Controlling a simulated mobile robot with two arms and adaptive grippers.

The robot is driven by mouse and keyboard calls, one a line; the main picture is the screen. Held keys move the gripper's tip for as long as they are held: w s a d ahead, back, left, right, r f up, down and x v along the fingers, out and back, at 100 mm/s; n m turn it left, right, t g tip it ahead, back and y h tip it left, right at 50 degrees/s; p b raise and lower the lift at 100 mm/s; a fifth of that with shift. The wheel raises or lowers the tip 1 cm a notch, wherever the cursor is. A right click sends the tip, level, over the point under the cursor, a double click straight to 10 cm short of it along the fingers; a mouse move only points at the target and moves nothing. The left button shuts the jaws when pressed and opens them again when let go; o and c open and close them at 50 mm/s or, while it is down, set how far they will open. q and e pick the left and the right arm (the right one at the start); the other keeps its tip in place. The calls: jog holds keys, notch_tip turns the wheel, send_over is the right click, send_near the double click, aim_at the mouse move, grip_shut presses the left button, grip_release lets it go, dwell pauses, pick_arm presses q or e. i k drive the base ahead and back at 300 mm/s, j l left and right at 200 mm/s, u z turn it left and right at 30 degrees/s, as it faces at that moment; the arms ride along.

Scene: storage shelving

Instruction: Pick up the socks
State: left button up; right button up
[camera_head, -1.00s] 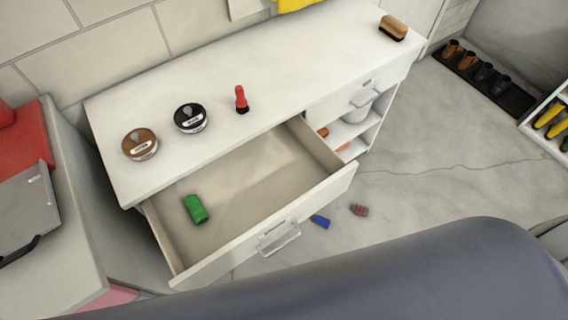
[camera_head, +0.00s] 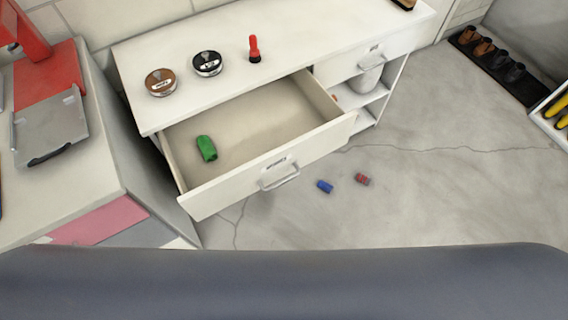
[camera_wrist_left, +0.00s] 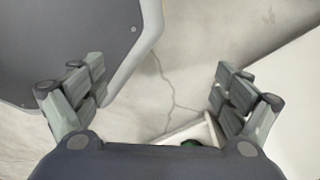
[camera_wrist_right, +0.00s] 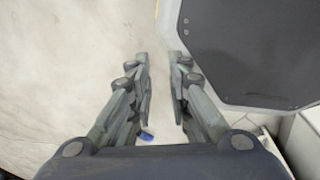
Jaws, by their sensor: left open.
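A green rolled sock (camera_head: 206,148) lies in the open drawer (camera_head: 240,178), near its left end. A blue rolled sock (camera_head: 325,186) and a red and grey one (camera_head: 362,179) lie on the floor in front of the drawer. My left gripper (camera_wrist_left: 158,78) is open and empty; a bit of green (camera_wrist_left: 191,143) shows at the bottom edge of its view. My right gripper (camera_wrist_right: 160,62) is partly open, its fingers a small gap apart with nothing between; a bit of blue (camera_wrist_right: 147,136) shows behind its left finger. Neither gripper shows in the head view.
On the white cabinet top (camera_head: 300,40) stand a brown tin (camera_head: 161,82), a black tin (camera_head: 207,64) and a red-topped bottle (camera_head: 254,49). A side counter (camera_head: 75,190) stands at left. A shoe mat (camera_head: 492,68) lies at the right. The floor at right is mostly clear.

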aim_at(362, 179)
jog(key=z, duration=0.95)
